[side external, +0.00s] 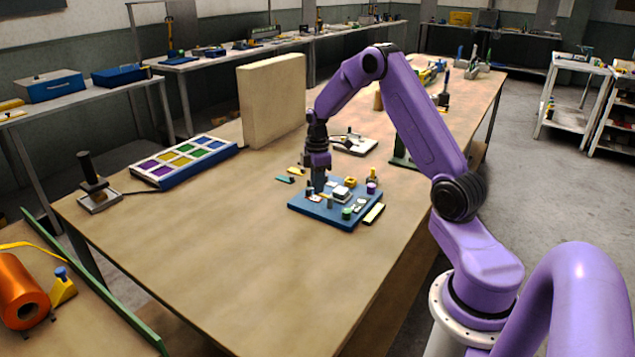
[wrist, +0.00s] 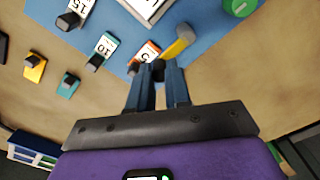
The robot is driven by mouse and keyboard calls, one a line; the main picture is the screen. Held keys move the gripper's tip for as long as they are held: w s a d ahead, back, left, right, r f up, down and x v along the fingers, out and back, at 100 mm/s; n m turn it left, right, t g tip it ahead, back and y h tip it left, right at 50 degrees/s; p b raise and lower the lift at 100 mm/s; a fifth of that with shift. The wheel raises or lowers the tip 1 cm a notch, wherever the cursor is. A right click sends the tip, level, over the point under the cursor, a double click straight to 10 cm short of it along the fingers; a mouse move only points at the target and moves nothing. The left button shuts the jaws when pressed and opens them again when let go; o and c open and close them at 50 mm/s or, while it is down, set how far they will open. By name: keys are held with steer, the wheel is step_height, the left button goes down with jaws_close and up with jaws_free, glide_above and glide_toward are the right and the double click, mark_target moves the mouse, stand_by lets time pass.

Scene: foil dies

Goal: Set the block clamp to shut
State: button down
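My gripper (side external: 317,188) points down at the back-left part of a blue board (side external: 317,218) on the bench. In the wrist view, my two blue fingers (wrist: 157,78) are a narrow gap apart, with a small dark piece at their tips. I cannot tell whether they press on it. A yellow lever-like bar (wrist: 176,47) with a grey end lies just past the fingertips, slanting up to the right. It may be part of the block clamp, but I cannot tell for sure or read its setting. A pale block (side external: 342,192) stands on the board.
Beside the fingertips is an orange piece marked 5 (wrist: 147,52); a teal piece marked 10 (wrist: 105,46) is farther left. A green round knob (wrist: 239,6) is at the upper right. A tray of coloured squares (side external: 185,160) lies left; the front bench is clear.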

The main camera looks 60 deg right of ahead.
steer(key=shift+d+m, duration=0.1)
steer(key=shift+m, duration=0.2)
steer(key=shift+s+d+m, duration=0.1)
steer(key=shift+d+m, duration=0.4)
steer(key=shift+m, duration=0.7)
steer(key=m, duration=0.1)
steer(key=d+m, duration=0.1)
steer(key=shift+s+m, duration=0.2)
steer(key=shift+m, duration=0.2)
steer(key=m, duration=0.1)
steer(key=s+d+m, duration=0.1)
steer(key=m, duration=0.3)
steer(key=shift+s+d, duration=0.2)
steer(key=shift+d, duration=0.05)
steer(key=m, duration=0.2)
steer(key=s+m, duration=0.1)
steer(key=shift+s+d+m, duration=0.1)
steer(key=shift+d+m, duration=0.15)
steer(key=shift+m, duration=0.15)
steer(key=shift+s+d+m, duration=0.1)
steer(key=shift+s+m, duration=0.2)
steer(key=shift+m, duration=0.55)
steer(key=shift+s+m, duration=0.3)
steer(key=shift+m, duration=0.55)
steer(key=c, duration=1.1)
jaws_free()
steer(key=shift+o, duration=0.2)
